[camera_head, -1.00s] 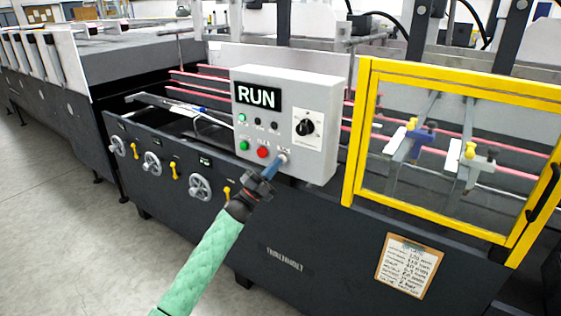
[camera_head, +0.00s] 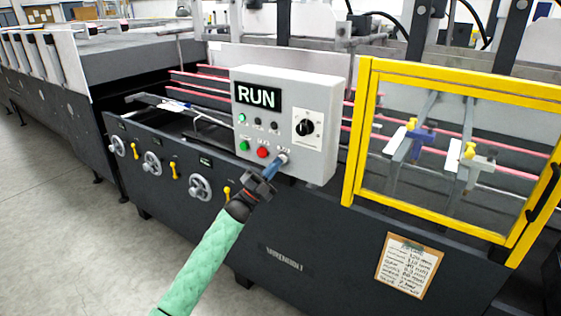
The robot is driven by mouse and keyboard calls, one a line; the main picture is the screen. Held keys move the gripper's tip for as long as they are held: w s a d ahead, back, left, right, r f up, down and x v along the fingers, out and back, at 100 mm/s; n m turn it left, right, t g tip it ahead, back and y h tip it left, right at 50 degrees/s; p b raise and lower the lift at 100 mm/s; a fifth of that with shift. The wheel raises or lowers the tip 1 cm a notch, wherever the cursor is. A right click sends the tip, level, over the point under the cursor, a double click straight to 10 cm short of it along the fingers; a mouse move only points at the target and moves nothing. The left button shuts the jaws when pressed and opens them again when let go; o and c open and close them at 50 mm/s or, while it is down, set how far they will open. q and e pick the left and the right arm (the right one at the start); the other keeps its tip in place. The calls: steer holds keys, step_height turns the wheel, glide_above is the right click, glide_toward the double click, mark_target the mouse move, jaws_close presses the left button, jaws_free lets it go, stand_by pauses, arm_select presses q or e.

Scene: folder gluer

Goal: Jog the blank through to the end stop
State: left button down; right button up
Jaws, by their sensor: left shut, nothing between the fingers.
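The grey control box (camera_head: 322,105) reads RUN on its black display (camera_head: 257,96). It has a green button (camera_head: 244,146), a red button (camera_head: 262,152) and a black rotary knob (camera_head: 304,128). My left gripper (camera_head: 280,162) is shut and empty. Its fingertips are at the lower right of the box face, right of the red button, and cover whatever control is there. I cannot tell if they press it. A small whitish flat piece (camera_head: 172,105), perhaps the blank, shows inside the machine left of the box. The end stop is not identifiable. My right gripper is out of view.
A yellow-framed guard (camera_head: 352,135) with a clear panel stands closed right of the box. Handwheels (camera_head: 151,163) and yellow handles (camera_head: 174,171) line the dark side panel. A clipboard (camera_head: 409,266) hangs at lower right. The floor at left is clear.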

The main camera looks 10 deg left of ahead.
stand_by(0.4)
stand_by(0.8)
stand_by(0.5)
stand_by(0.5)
arm_select(q)
steer(key=shift+s+a, duration=0.3)
steer(key=shift+s, duration=0.55)
